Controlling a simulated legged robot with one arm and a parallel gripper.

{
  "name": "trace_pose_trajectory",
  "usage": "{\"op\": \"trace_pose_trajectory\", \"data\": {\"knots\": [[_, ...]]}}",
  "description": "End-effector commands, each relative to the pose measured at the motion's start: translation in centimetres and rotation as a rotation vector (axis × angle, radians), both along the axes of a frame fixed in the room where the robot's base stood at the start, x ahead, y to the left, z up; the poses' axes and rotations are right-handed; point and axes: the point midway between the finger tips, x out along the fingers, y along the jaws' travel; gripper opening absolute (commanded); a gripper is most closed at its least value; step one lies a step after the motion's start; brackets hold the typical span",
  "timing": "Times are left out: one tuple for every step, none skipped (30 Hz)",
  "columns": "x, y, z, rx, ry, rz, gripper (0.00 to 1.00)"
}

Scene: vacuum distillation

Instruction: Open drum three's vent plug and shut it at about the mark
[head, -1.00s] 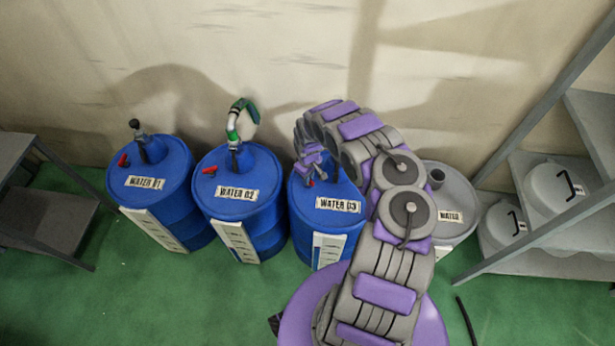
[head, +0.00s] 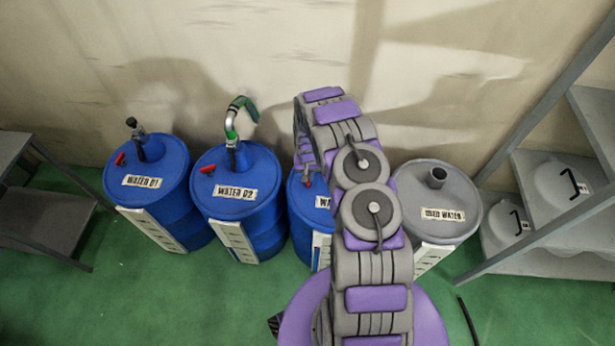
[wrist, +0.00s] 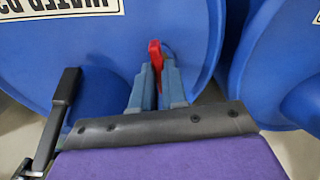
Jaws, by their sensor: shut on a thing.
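Drum three (head: 299,218) is the blue drum behind my arm in the head view; its label is partly covered. Its red vent plug (head: 308,183) shows as a small red spot beside my gripper (head: 306,168). In the wrist view the red plug (wrist: 155,54) stands up between my fingertips, and my gripper (wrist: 157,80) is shut on it. The drum's blue top (wrist: 100,60) fills much of that view, with its label upside down. The white level strip (head: 319,250) on drum three's front is partly hidden by my arm, and I cannot read a level on it.
Drums one (head: 145,200) and two (head: 228,205) stand to the left with red plugs and fittings. A grey used-water drum (head: 460,205) stands right of my arm. Shelving (head: 550,245) is at the right and a grey table (head: 50,205) at the left. Green floor lies in front.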

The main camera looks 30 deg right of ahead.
Motion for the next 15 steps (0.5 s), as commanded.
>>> {"op": "trace_pose_trajectory", "data": {"knots": [[-0.46,0.13,-0.36,0.003,0.012,-0.029,0.0],[-0.44,0.14,-0.35,0.003,0.012,-0.046,0.0],[-0.44,0.14,-0.35,0.003,0.012,-0.07,0.0],[-0.45,0.12,-0.34,0.003,0.012,-0.087,0.0],[-0.47,0.1,-0.34,0.003,0.012,-0.103,0.0],[-0.47,0.1,-0.34,0.003,0.013,-0.122,0.0],[-0.46,0.11,-0.33,0.003,0.012,-0.134,0.0],[-0.47,0.14,-0.33,0.002,0.013,-0.144,0.0],[-0.47,0.16,-0.33,0.002,0.013,-0.158,0.0],[-0.48,0.16,-0.33,0.002,0.013,-0.166,0.0],[-0.48,0.17,-0.34,0.002,0.013,-0.173,0.0],[-0.48,0.16,-0.33,0.002,0.013,-0.183,0.0],[-0.5,0.16,-0.34,0.003,0.014,-0.189,0.0],[-0.5,0.15,-0.34,0.003,0.014,-0.193,0.0],[-0.51,0.14,-0.34,0.003,0.014,-0.198,0.0]]}}
